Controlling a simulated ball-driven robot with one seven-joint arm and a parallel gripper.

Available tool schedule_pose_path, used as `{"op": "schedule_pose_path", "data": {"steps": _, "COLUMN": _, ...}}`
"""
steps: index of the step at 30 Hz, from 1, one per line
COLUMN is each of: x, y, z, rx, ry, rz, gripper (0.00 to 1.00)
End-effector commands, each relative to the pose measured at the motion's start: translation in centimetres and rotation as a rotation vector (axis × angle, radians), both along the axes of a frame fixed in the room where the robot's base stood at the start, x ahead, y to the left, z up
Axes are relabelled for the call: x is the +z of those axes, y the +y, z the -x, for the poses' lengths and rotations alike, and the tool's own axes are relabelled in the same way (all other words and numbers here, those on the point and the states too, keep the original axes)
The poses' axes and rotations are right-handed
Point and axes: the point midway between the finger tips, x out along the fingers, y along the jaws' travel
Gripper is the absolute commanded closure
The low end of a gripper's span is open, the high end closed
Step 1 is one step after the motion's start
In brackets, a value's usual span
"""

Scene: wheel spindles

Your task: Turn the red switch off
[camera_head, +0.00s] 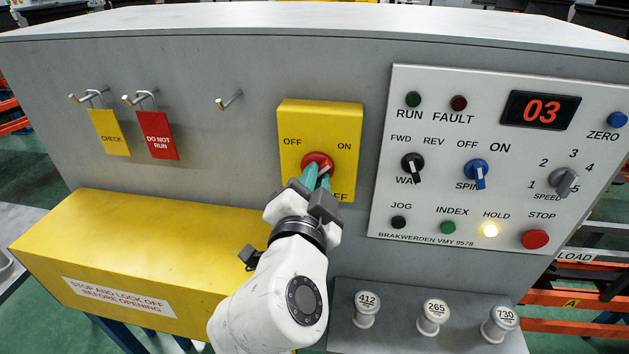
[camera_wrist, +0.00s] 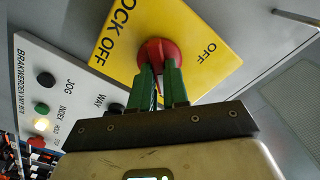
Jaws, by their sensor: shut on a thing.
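The red switch (camera_head: 316,160) is a round rotary knob on a yellow plate (camera_head: 293,115) on the grey cabinet front. OFF is printed at the plate's upper left and ON at its upper right. My gripper (camera_head: 318,176) reaches it from below, its green fingers shut on the knob's grip. In the wrist view, the red knob (camera_wrist: 156,50) shows between and beyond the green fingers (camera_wrist: 160,74). The fingers hide most of the grip, so I cannot tell exactly where it points. Lettering low on the plate is partly hidden by my gripper.
A control panel (camera_head: 395,225) with knobs, lamps and a 03 display is to the right. Check (camera_head: 110,133) and do-not-run (camera_head: 158,136) tags hang on hooks to the left. A yellow box (camera_head: 150,245) juts out below left. Several white-capped spindles (camera_head: 433,317) stand below right.

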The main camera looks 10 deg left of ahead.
Motion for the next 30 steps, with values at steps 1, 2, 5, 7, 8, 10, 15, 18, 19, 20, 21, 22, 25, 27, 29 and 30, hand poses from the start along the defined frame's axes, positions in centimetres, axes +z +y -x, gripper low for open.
{"op": "schedule_pose_path", "data": {"steps": 1, "x": -0.15, "y": -0.04, "z": -0.01, "rx": -0.001, "ry": 0.001, "rz": 0.018, "gripper": 1.0}}
{"op": "schedule_pose_path", "data": {"steps": 2, "x": -0.15, "y": -0.06, "z": -0.02, "rx": -0.001, "ry": 0.002, "rz": 0.031, "gripper": 1.0}}
{"op": "schedule_pose_path", "data": {"steps": 5, "x": -0.19, "y": -0.07, "z": -0.02, "rx": -0.001, "ry": 0.004, "rz": 0.089, "gripper": 1.0}}
{"op": "schedule_pose_path", "data": {"steps": 7, "x": -0.2, "y": -0.02, "z": -0.01, "rx": -0.001, "ry": 0.006, "rz": 0.139, "gripper": 1.0}}
{"op": "schedule_pose_path", "data": {"steps": 8, "x": -0.19, "y": -0.03, "z": -0.01, "rx": -0.001, "ry": 0.007, "rz": 0.163, "gripper": 1.0}}
{"op": "schedule_pose_path", "data": {"steps": 10, "x": -0.14, "y": -0.03, "z": -0.02, "rx": -0.001, "ry": 0.007, "rz": 0.224, "gripper": 1.0}}
{"op": "schedule_pose_path", "data": {"steps": 15, "x": -0.06, "y": 0.02, "z": -0.01, "rx": -0.002, "ry": 0.014, "rz": 0.386, "gripper": 1.0}}
{"op": "schedule_pose_path", "data": {"steps": 18, "x": -0.03, "y": 0.03, "z": -0.02, "rx": -0.002, "ry": 0.018, "rz": 0.482, "gripper": 1.0}}
{"op": "schedule_pose_path", "data": {"steps": 19, "x": -0.01, "y": 0.06, "z": -0.01, "rx": -0.002, "ry": 0.018, "rz": 0.51, "gripper": 1.0}}
{"op": "schedule_pose_path", "data": {"steps": 20, "x": 0.0, "y": 0.09, "z": 0.0, "rx": -0.002, "ry": 0.019, "rz": 0.538, "gripper": 1.0}}
{"op": "schedule_pose_path", "data": {"steps": 21, "x": 0.02, "y": 0.08, "z": -0.02, "rx": -0.002, "ry": 0.021, "rz": 0.577, "gripper": 1.0}}
{"op": "schedule_pose_path", "data": {"steps": 22, "x": 0.03, "y": 0.06, "z": -0.03, "rx": -0.002, "ry": 0.022, "rz": 0.605, "gripper": 1.0}}
{"op": "schedule_pose_path", "data": {"steps": 25, "x": 0.07, "y": 0.15, "z": -0.01, "rx": 0.0, "ry": 0.025, "rz": 0.701, "gripper": 1.0}}
{"op": "schedule_pose_path", "data": {"steps": 27, "x": 0.09, "y": 0.14, "z": -0.02, "rx": -0.001, "ry": 0.028, "rz": 0.766, "gripper": 1.0}}
{"op": "schedule_pose_path", "data": {"steps": 29, "x": 0.1, "y": 0.15, "z": -0.03, "rx": -0.001, "ry": 0.03, "rz": 0.824, "gripper": 1.0}}
{"op": "schedule_pose_path", "data": {"steps": 30, "x": 0.12, "y": 0.19, "z": -0.02, "rx": -0.001, "ry": 0.031, "rz": 0.862, "gripper": 1.0}}
